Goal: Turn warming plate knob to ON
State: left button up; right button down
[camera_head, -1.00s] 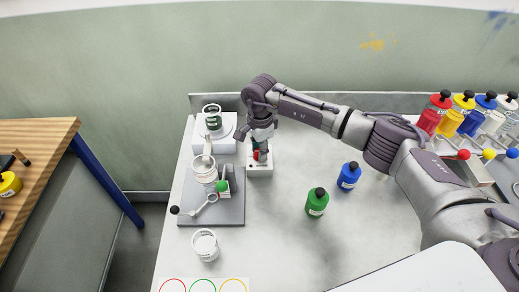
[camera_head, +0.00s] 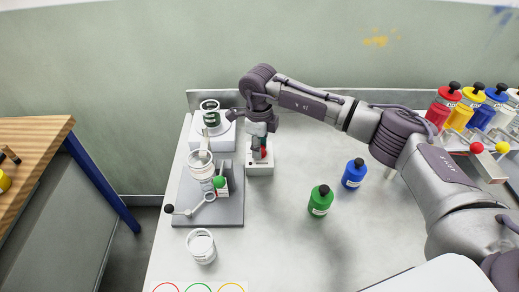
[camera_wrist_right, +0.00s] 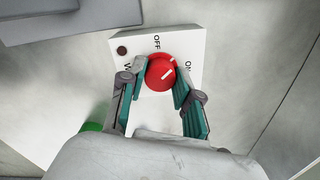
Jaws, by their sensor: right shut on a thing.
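The red round knob (camera_wrist_right: 160,74) sits on a white control box (camera_wrist_right: 193,42) marked OFF and ON. White marks on the knob face point up and right, roughly between the two labels. A dark brown round light (camera_wrist_right: 122,50) is on the box. My right gripper (camera_wrist_right: 161,80) points down with its fingers on both sides of the knob, shut on it. In the head view the right gripper (camera_head: 260,146) is over the box (camera_head: 260,169), with a bit of the red knob (camera_head: 263,153) showing. My left gripper is not in view.
Left of the box, a jar with dark green contents (camera_head: 210,114) stands on a white unit (camera_head: 224,142). A grey stand (camera_head: 229,211) with a clear jar is in front. Green (camera_head: 320,202) and blue (camera_head: 354,174) bottles stand to the right. Another empty jar (camera_head: 202,247) stands near the front.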

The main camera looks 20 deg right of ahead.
jog(key=m+b, duration=0.1)
jog(key=m, duration=0.3)
jog(key=shift+m, duration=0.3)
jog(key=shift+m+b, duration=0.55)
jog(key=shift+m, duration=1.15)
jog(key=c, duration=0.8)
grip_release()
jog(key=shift+r, duration=0.1)
notch_tip(320, 180, up, 12)
jog(key=shift+a, duration=0.1)
